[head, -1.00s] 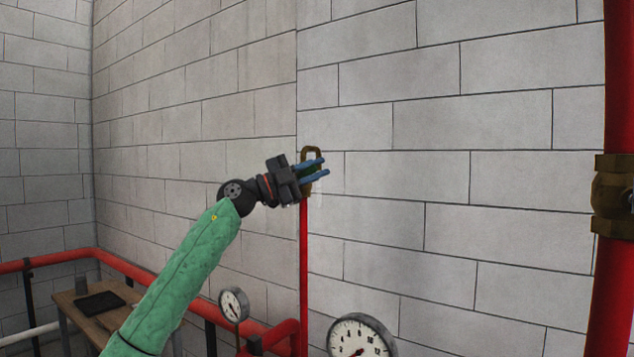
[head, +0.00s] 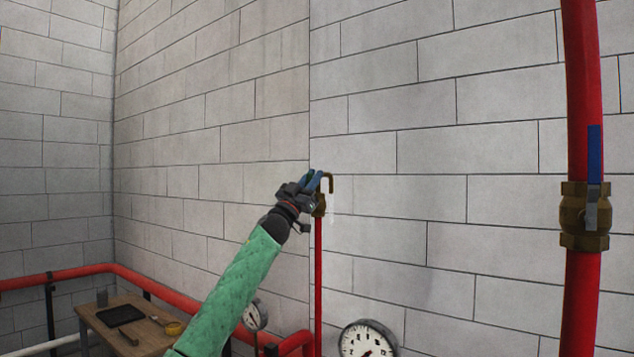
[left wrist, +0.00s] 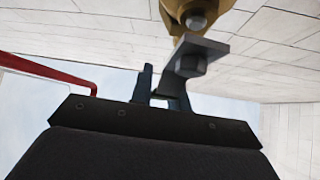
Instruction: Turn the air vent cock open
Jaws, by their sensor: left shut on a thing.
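The brass air vent cock (head: 320,206) stands on top of a thin red pipe (head: 318,270) against the block wall, its bent spout (head: 329,181) hooking over at the top. My left gripper (head: 312,181) is at its upper left, with blue fingers pointing up and to the right. In the left wrist view the brass body (left wrist: 195,12) and a grey metal lever with a bolt (left wrist: 198,55) reach down to my left gripper (left wrist: 163,88). It is shut on the lever, though the fingers partly hide the grip. My right gripper is not in view.
A large red pipe (head: 583,110) with a brass valve (head: 585,215) and blue lever (head: 594,153) stands at the right. Pressure gauges (head: 367,340) (head: 255,315) sit below. A wooden table (head: 145,335) is at the lower left. The wall around the cock is bare.

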